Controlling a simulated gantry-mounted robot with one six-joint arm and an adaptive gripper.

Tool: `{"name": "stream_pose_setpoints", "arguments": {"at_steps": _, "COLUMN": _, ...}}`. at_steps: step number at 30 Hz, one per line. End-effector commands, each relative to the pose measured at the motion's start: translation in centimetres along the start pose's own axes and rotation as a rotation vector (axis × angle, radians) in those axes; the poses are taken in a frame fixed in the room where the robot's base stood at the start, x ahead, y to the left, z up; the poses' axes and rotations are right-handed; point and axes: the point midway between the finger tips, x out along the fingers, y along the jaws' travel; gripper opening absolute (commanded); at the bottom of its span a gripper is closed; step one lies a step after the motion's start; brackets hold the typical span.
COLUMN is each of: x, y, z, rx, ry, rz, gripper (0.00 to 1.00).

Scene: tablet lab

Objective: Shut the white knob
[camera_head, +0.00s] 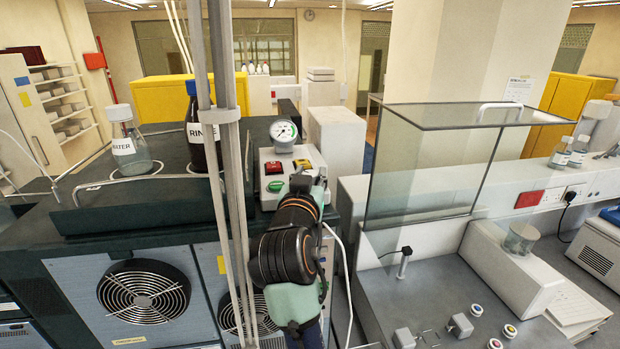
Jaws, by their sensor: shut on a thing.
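A white control box (267,196) with a round pressure gauge (283,133) stands at the middle of the camera view. Its sloped face carries a red button (273,167), a yellow button (302,163) and a green button (276,186). My gripper (312,181) is at the right side of this face, at the end of my black and green arm. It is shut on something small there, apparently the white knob. The knob itself I cannot make out, as the gripper and arm cover that spot.
Thin vertical metal poles (225,200) stand just left of my arm. A WATER bottle (128,150) and a dark RINSE bottle (198,135) stand on the dark machine at left. A glass enclosure (425,165) rises at right above a grey bench (440,290) with small fittings.

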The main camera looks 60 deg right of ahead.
Motion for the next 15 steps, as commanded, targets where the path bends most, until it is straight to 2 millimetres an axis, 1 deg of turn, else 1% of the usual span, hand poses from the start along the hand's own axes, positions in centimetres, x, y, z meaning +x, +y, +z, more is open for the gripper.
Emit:
{"name": "stream_pose_setpoints", "arguments": {"at_steps": 8, "x": 0.02, "y": -0.02, "z": 0.03, "rx": -0.001, "ry": -0.001, "rz": 0.000, "gripper": 0.01}}
{"name": "stream_pose_setpoints", "arguments": {"at_steps": 9, "x": 0.02, "y": -0.02, "z": 0.03, "rx": -0.001, "ry": -0.002, "rz": 0.000, "gripper": 0.37}}
{"name": "stream_pose_setpoints", "arguments": {"at_steps": 13, "x": 0.03, "y": -0.01, "z": 0.04, "rx": -0.001, "ry": -0.002, "rz": 0.000, "gripper": 0.59}}
{"name": "stream_pose_setpoints", "arguments": {"at_steps": 14, "x": 0.03, "y": -0.01, "z": 0.04, "rx": -0.001, "ry": -0.002, "rz": 0.000, "gripper": 0.61}}
{"name": "stream_pose_setpoints", "arguments": {"at_steps": 15, "x": 0.03, "y": 0.00, "z": 0.04, "rx": -0.001, "ry": -0.002, "rz": 0.000, "gripper": 0.61}}
